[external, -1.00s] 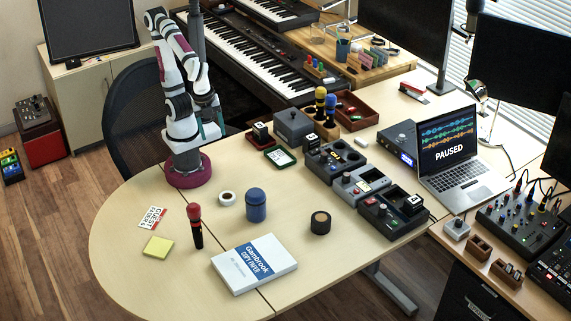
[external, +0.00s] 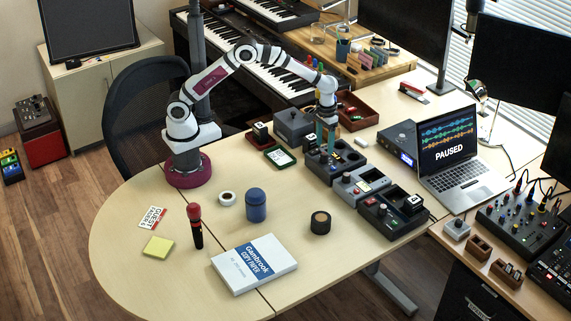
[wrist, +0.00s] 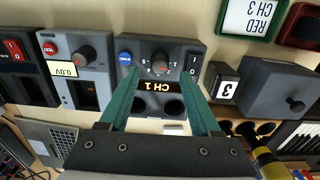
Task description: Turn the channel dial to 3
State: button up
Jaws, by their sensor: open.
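The channel dial (wrist: 160,64) is a dark round knob with a red mark beside it, on a dark blue-grey box (wrist: 143,48). The box's display (wrist: 158,86) reads "CH 1", upside down in the wrist view. A blue button sits left of the dial and a rocker switch right of it. My gripper (wrist: 162,76) is open, its teal fingers on either side of the dial in the wrist view; I cannot tell whether they touch anything. In the external view my gripper (external: 327,147) points down above the box (external: 334,174) and hides the dial.
A green-framed card (wrist: 252,17) reads "RED CH 3". A "3" block (wrist: 223,84) and a grey box (wrist: 279,90) stand near the dial box. A grey box (wrist: 75,64) with its own knob is on the other side. The laptop (external: 462,170) shows "PAUSED".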

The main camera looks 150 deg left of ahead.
aim_at(324, 154)
notch_tip(324, 154, down, 4)
jog(key=shift+f, duration=0.1)
grip_shut()
dwell(0.4)
